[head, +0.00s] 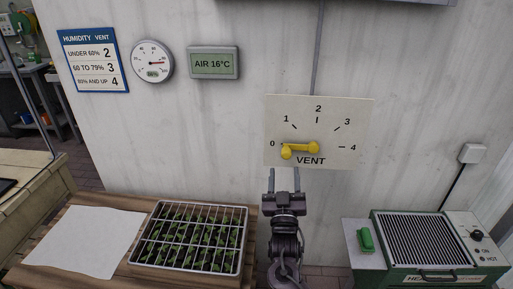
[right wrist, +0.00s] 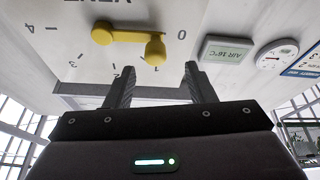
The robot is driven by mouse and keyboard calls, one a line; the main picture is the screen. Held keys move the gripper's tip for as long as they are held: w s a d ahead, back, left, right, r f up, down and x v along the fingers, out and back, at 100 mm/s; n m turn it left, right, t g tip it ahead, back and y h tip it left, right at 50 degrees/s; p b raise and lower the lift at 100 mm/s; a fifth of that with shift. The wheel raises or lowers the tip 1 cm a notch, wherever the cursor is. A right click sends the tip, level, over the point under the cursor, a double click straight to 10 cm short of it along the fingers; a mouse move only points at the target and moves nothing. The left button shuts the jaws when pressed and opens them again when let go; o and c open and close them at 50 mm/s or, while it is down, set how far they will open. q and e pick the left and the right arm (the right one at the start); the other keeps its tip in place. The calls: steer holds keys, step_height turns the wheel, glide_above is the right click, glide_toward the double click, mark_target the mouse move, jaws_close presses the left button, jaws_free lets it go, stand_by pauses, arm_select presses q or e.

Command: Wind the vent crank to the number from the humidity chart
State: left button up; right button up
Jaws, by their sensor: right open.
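The yellow vent crank (head: 300,149) is on a cream dial plate (head: 350,112) marked 0 to 4 on the wall. Its arm points left, with the knob near 0. The humidity chart (head: 93,60) reads under 60% 2, 60 to 79% 3, 80% and up 4. My right gripper (head: 284,170) is open and empty just below the crank. In the right wrist view the crank (right wrist: 128,36) lies beyond the open fingertips (right wrist: 159,68), apart from them. My left gripper is out of view.
A display (head: 213,63) reads AIR 16°C. A seedling tray (head: 192,272) and a white sheet (head: 84,241) lie on the wooden bench at lower left. The wall around the dial is clear.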

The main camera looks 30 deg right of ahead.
mark_target(286, 157)
steer(key=p+x, duration=0.1)
steer(key=x, duration=0.2)
steer(key=p+x, duration=0.1)
steer(key=x, duration=0.3)
steer(key=shift+s+d+r, duration=0.2)
steer(key=shift+r, duration=0.05)
steer(key=shift+w+d, duration=0.2)
steer(key=shift+w, duration=0.1)
steer(key=shift+c, duration=0.3)
jaws_close()
